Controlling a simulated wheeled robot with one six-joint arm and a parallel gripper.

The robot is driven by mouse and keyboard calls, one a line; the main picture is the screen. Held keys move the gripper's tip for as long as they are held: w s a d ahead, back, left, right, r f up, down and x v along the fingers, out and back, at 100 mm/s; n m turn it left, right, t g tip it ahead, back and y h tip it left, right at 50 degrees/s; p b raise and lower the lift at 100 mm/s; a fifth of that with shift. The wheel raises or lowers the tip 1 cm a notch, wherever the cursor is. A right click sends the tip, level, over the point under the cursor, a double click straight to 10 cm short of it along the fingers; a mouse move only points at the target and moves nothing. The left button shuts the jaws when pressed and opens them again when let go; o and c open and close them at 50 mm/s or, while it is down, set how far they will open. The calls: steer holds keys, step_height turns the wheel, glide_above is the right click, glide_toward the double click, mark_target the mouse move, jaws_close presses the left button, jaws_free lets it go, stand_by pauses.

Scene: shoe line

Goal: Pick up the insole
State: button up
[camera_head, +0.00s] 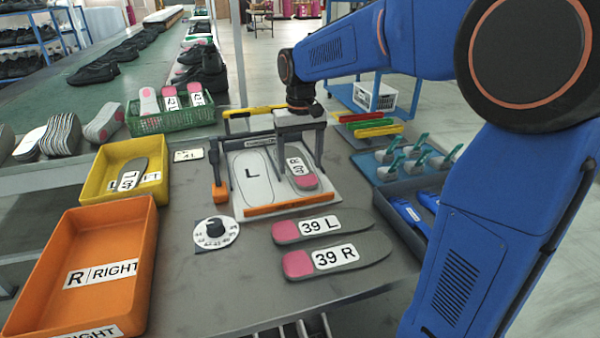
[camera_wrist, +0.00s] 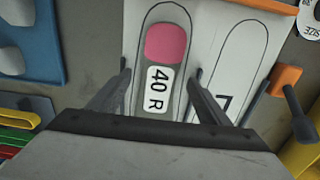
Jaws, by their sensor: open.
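A grey insole with a pink heel patch and a "40 R" label (camera_wrist: 166,44) lies in the right-foot outline of the white board (camera_head: 238,205). In the head view, the insole (camera_head: 305,183) is partly hidden by my gripper (camera_head: 302,165). In the wrist view, my gripper (camera_wrist: 162,72) is open, with one finger on each side of the insole and nothing held. Whether the fingers touch the board is unclear. The left outline, marked "L" (camera_head: 251,175), is empty. Two more insoles, "39 L" (camera_head: 320,226) and "39 R" (camera_head: 335,257), lie on the table in front.
A yellow bin (camera_head: 95,185) holds one insole. An orange bin marked RIGHT (camera_head: 130,270) looks empty. A green crate (camera_head: 150,124) holds several insoles. A round dial (camera_head: 216,233) and an orange clamp (camera_head: 220,190) flank the board. A dark tray (camera_head: 395,215) stands at right.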

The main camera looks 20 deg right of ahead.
mark_target(300, 171)
steer(key=shift+f, duration=0.5)
steer(key=c, duration=1.1)
steer(key=shift+r, duration=0.1)
step_height(300, 171, up, 10)
steer(key=shift+f, duration=0.1)
